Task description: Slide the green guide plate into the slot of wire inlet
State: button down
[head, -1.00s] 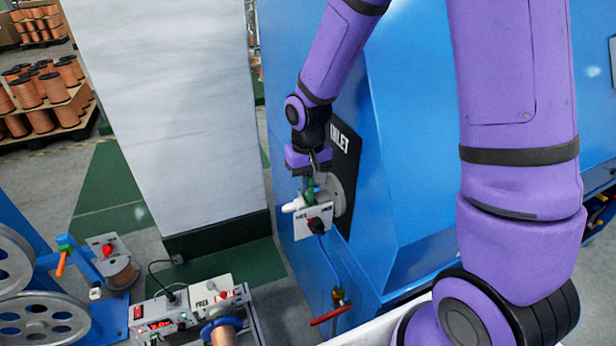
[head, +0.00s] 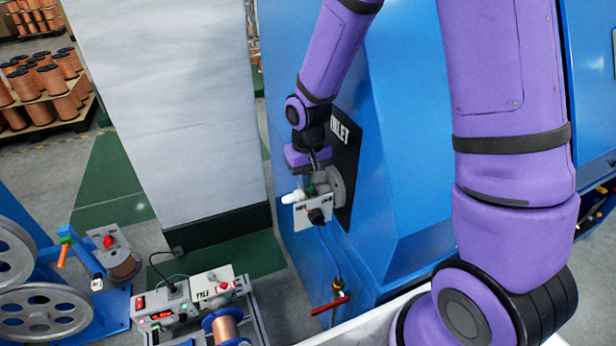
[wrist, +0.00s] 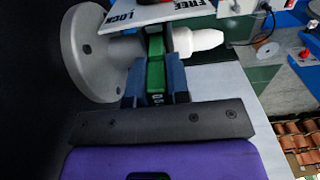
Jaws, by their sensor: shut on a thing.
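My gripper (wrist: 155,88) is shut on the green guide plate (wrist: 156,68), which stands between its two dark blue fingers in the wrist view. The wire inlet has a round grey flange (wrist: 88,52) and a white nozzle (wrist: 195,41). The plate's far end meets the inlet's body between flange and nozzle. The slot itself is hidden, so I cannot tell how deep the plate sits. In the head view my gripper (head: 318,168) is just above the inlet, whose flange (head: 337,186) is on the black panel; little of the green plate shows there.
A white FREE/LOCK plate (wrist: 165,12) with a dark knob (head: 316,216) is right beside the inlet. A blue hose (head: 328,252) runs down to a red-handled valve (head: 330,305). The blue machine wall (head: 420,180) is close on the right; a pale pillar (head: 165,110) stands left.

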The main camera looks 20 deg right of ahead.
jog(key=shift+f, duration=0.25)
dwell(0.3)
jog(key=shift+f, duration=0.3)
dwell(0.3)
jog(key=shift+r, duration=0.35)
dwell(1.8)
jog(key=shift+f, duration=0.35)
dwell(2.0)
jog(key=shift+r, duration=0.35)
dwell(0.8)
jog(key=c, duration=1)
grip_release()
